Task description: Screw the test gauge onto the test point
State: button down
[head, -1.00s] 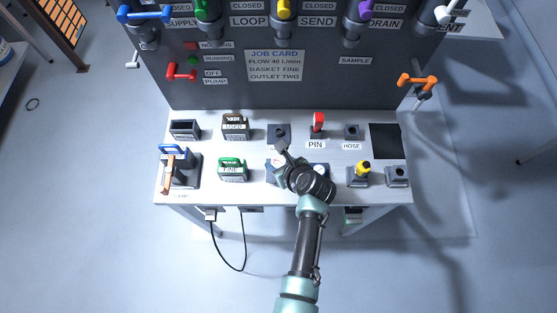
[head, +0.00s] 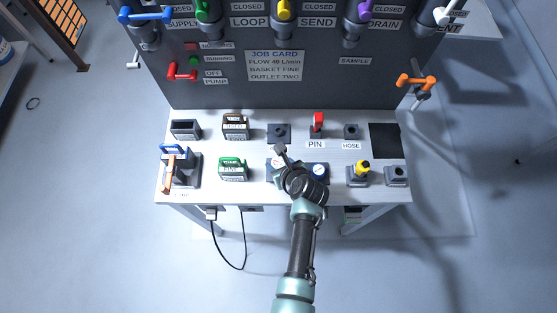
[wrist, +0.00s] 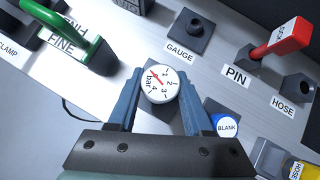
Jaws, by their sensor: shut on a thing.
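The test gauge (wrist: 161,84) has a round white dial marked "bar" with a red needle. In the wrist view it sits between the blue fingers of my gripper (wrist: 160,92), which are shut on it. The test point is the dark square-based fitting (wrist: 186,34) labelled GAUGE, ahead of the held gauge and apart from it. In the head view the test point (head: 279,132) stands at the bench's back middle, just beyond my gripper (head: 281,154). The gauge's lower end is hidden.
A blue-rimmed BLANK cap (wrist: 228,126) sits close to my right finger. The green-handled FINE basket (head: 232,169) is left. The red-handled PIN (head: 317,125) and HOSE fitting (head: 351,131) are right of the test point. The panel (head: 220,90) rises behind.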

jog(key=shift+m+t+h+p, duration=0.3)
jog(key=shift+m+h+p, duration=0.7)
jog(key=shift+m+p, duration=0.7)
jog(key=shift+c, duration=1.2)
grip_release()
jog(key=shift+s, duration=0.1)
jog(key=p+v, duration=0.2)
jog(key=v, duration=1.1)
jog(key=shift+c, duration=0.3)
